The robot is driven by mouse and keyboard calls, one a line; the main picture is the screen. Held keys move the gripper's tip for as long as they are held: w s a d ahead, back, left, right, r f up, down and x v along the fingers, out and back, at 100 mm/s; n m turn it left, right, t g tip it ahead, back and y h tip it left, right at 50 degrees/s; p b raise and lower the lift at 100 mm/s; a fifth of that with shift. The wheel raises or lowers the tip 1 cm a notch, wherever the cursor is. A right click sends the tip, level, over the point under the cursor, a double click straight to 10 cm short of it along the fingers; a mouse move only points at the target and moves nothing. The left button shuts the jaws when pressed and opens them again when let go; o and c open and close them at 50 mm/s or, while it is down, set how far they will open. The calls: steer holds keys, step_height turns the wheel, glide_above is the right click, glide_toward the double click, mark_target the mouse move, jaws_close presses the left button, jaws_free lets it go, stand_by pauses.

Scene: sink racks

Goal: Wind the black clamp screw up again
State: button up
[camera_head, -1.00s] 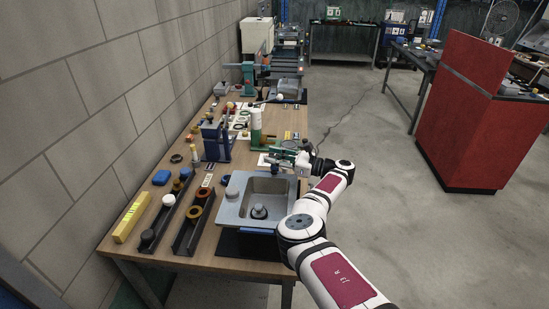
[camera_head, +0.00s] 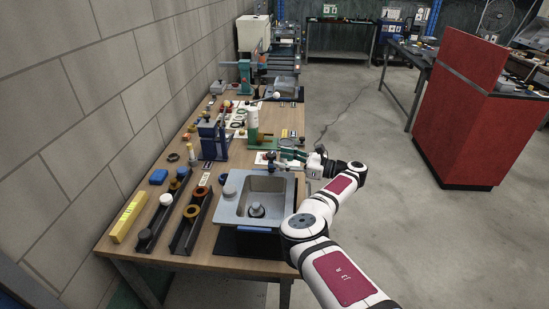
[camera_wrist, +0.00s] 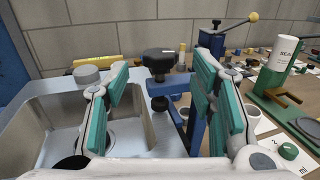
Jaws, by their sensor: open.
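The black clamp screw (camera_wrist: 158,62) shows in the wrist view as a wide dark knob on a threaded stem with a second dark disc below. It stands upright at the sink's edge beside a blue clamp body (camera_wrist: 191,125). In the head view its black knob (camera_head: 270,156) is small at the far edge of the sink. My gripper (camera_wrist: 162,70) is open, its teal-padded fingers to either side of the knob in the picture, with the knob beyond them and apart from them. In the head view my gripper (camera_head: 293,166) is just right of the knob.
The steel sink (camera_wrist: 50,125) lies left in the wrist view. A blue press with a yellow-balled lever (camera_wrist: 215,42) stands behind. A green stand with a white bottle (camera_wrist: 279,68) is at right.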

steer(key=shift+v, duration=1.35)
